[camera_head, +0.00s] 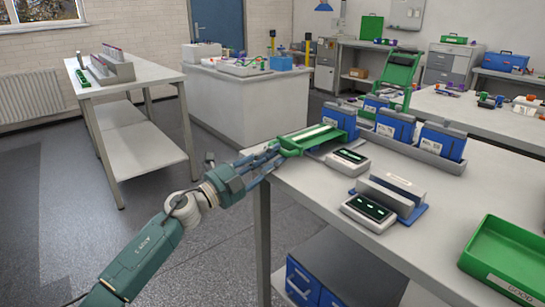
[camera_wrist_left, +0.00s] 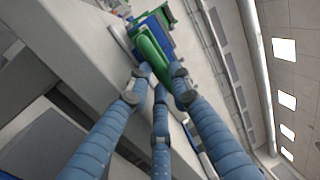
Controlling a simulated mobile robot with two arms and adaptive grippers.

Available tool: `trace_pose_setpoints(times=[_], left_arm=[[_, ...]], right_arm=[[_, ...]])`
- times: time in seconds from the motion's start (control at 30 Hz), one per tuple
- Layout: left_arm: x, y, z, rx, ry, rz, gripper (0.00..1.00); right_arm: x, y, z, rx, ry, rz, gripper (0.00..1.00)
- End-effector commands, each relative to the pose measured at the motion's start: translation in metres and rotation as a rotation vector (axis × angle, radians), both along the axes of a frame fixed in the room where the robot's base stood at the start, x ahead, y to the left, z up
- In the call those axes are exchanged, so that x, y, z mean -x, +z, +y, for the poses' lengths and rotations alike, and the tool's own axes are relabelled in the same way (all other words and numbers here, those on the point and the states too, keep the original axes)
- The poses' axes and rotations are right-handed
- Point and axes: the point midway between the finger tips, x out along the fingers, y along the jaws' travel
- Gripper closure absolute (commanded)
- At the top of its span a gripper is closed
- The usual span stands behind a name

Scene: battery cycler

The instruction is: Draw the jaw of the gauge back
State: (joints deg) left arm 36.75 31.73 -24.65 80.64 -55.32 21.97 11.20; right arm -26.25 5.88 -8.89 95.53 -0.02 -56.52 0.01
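A green frame with a pale flat inner part (camera_head: 312,138), which looks like the gauge, lies at the left end of the near bench, beside the row of blue cells. My left gripper (camera_head: 277,153) reaches its near left end. In the left wrist view a green bar (camera_wrist_left: 153,52) runs between the tips of the blue fingers (camera_wrist_left: 159,80). The fingertips are close on both sides of it. I cannot tell whether they press on it. The jaw does not stand out clearly from the rest of the gauge. My right gripper is not in view.
Blue cells (camera_head: 394,125) stand in a grey tray behind the gauge. Two small display units (camera_head: 347,158) (camera_head: 369,209), a holder with upright plates (camera_head: 397,190) and a green bin (camera_head: 512,257) are on the bench (camera_head: 460,205). Floor left of the bench is open.

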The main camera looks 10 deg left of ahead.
Motion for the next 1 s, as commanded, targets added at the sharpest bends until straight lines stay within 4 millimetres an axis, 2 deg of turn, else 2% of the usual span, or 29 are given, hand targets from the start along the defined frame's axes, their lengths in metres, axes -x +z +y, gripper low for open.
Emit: trace_pose_setpoints(times=[0.17,0.3,0.43,0.73,0.77,0.8,1.0], left_arm=[[0.004,0.0,0.005,-0.001,0.002,0.002,1.0],[0.019,-0.001,0.017,-0.001,0.002,0.004,1.0],[0.029,-0.001,0.023,-0.002,0.001,0.002,1.0],[0.03,-0.002,0.024,-0.002,0.0,0.002,1.0],[0.03,-0.002,0.024,-0.002,0.0,0.002,0.78],[0.03,-0.002,0.024,-0.002,0.0,0.003,0.72],[0.03,-0.001,0.024,-0.001,0.0,0.002,0.72]], right_arm=[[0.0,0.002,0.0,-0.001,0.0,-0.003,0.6],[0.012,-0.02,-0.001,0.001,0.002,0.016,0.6],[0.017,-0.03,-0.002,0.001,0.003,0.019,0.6],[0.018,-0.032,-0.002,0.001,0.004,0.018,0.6],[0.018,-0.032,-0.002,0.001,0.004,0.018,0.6],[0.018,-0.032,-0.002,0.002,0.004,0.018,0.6],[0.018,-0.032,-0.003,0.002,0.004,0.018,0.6]])
